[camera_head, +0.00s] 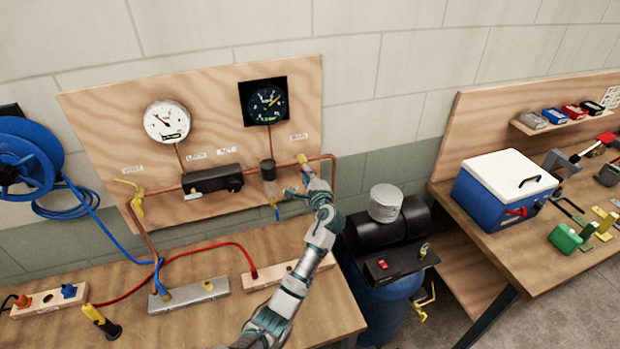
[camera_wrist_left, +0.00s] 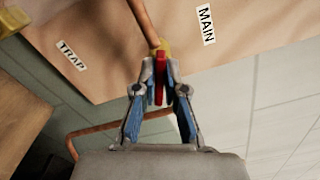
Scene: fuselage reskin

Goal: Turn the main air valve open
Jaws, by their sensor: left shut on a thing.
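The main air valve has a red handle (camera_wrist_left: 160,80) on a brass body (camera_wrist_left: 163,48), on the copper pipe (camera_wrist_left: 144,22) beside the MAIN label (camera_wrist_left: 206,25). My left gripper (camera_wrist_left: 161,88) is shut on the red handle, one finger on each side of it. In the head view my left arm reaches up from the bottom, with the left gripper (camera_head: 305,181) at the right end of the wooden panel (camera_head: 220,90). The valve (camera_head: 301,160) shows just above it, partly hidden. My right gripper is in neither view.
A white gauge (camera_head: 166,121) and a black gauge (camera_head: 264,102) hang on the panel. A yellow valve (camera_head: 135,198) is at its left end. A black compressor with a blue tank (camera_head: 385,305) stands right of my arm. Hoses cross the bench (camera_head: 240,320).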

